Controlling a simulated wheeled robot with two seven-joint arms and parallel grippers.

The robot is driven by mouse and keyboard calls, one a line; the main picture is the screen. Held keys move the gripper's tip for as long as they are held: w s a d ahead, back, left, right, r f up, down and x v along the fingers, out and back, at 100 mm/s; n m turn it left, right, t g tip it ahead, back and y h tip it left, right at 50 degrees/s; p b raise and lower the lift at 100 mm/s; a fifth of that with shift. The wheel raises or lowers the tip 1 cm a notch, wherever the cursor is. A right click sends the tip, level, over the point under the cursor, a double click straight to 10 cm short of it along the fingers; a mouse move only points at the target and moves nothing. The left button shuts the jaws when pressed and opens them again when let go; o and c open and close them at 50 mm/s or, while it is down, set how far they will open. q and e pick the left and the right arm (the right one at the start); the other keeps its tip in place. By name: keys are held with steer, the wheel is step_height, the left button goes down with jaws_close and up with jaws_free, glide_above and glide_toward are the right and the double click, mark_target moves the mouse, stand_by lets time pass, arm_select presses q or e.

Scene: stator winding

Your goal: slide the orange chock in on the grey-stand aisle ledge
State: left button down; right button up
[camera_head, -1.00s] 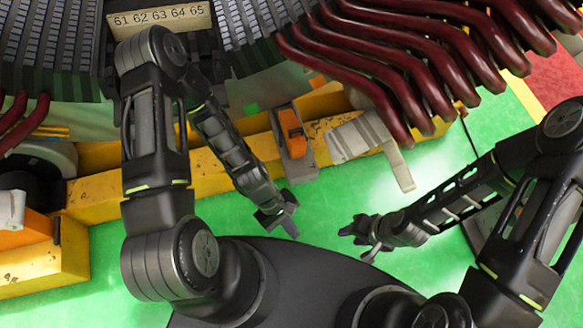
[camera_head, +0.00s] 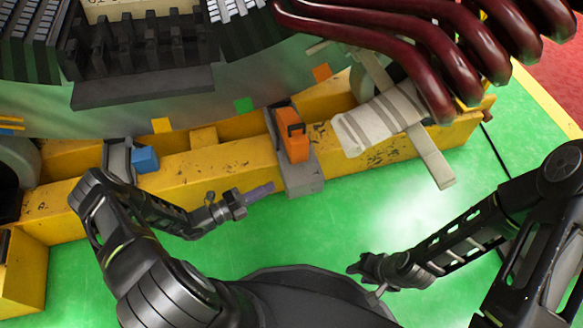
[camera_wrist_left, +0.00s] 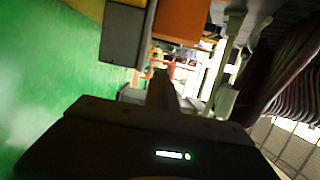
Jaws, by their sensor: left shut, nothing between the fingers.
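The orange chock (camera_head: 293,135) sits on the grey stand (camera_head: 303,182), which lies across the yellow beam. The stand's grey end sticks out over the green floor, bare in front of the chock. My left gripper (camera_head: 260,191) is shut and empty, just left of that end and apart from the chock. In the left wrist view its fingers (camera_wrist_left: 160,90) point toward a grey block (camera_wrist_left: 122,32) with an orange part (camera_wrist_left: 180,20) beside it, which look like the stand and chock. My right gripper (camera_head: 366,275) looks open and empty over the floor.
A blue block (camera_head: 145,159) sits at another grey stand (camera_head: 118,160) on the left. A pale strapped bundle (camera_head: 380,124) lies on the yellow beam (camera_head: 225,165) to the right. Dark red coils (camera_head: 420,60) hang above it. The green floor (camera_head: 350,215) in front is clear.

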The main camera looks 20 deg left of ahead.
mark_target(293, 174)
arm_select(q)
steer(key=shift+d, duration=0.1)
